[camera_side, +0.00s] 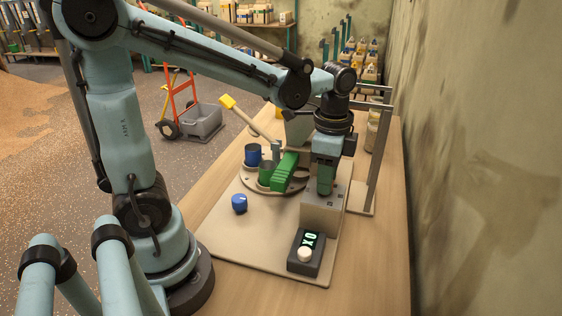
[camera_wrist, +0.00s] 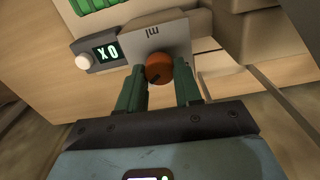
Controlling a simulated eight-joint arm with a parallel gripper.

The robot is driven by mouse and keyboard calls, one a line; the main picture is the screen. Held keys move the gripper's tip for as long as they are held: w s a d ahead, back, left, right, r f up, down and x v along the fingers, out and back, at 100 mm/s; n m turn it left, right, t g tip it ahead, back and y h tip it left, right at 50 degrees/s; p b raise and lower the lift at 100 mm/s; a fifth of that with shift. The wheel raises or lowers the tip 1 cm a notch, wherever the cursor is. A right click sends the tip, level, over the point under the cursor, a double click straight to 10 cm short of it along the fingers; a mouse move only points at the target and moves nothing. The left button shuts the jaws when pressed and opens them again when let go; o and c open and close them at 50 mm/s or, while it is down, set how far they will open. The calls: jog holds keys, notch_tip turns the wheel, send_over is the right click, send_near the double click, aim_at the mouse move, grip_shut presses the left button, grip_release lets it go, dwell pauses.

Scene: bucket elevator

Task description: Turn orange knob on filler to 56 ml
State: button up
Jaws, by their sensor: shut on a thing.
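In the wrist view the orange knob (camera_wrist: 159,66) sits on the grey filler panel (camera_wrist: 172,38), under an "ml" label that looks upside down. My gripper (camera_wrist: 160,80) has its green fingers on both sides of the knob and is shut on it. A dark mark shows on the knob's lower edge; no set value in ml is readable. In the side view the filler body (camera_side: 320,214) is a beige box at the right of the base plate, with my gripper (camera_side: 325,185) pointing down at it. The knob is hidden there.
A display box (camera_side: 305,252) with a white button reads "X0" and stands in front of the filler.

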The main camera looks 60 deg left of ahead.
jog(key=n, duration=1)
jog(key=shift+a+n, duration=0.1)
jog(key=shift+n, duration=0.2)
dwell(0.4)
jog(key=o, duration=1)
jog(key=shift+o, duration=0.2)
jog(key=shift+r, duration=0.1)
notch_tip(320, 180, up, 12)
jog(key=s+f+t, duration=0.1)
jog(key=f+t, duration=0.1)
jog(key=f, duration=0.1)
jog(key=s+f+t, duration=0.1)
jog(key=f+t, duration=0.1)
jog(key=f, duration=0.1)
jog(key=s+f+m+t, duration=0.1)
jog(key=s+f+t, duration=0.1)
jog(key=f+t, duration=0.1)
jog(key=shift+f, duration=0.3)
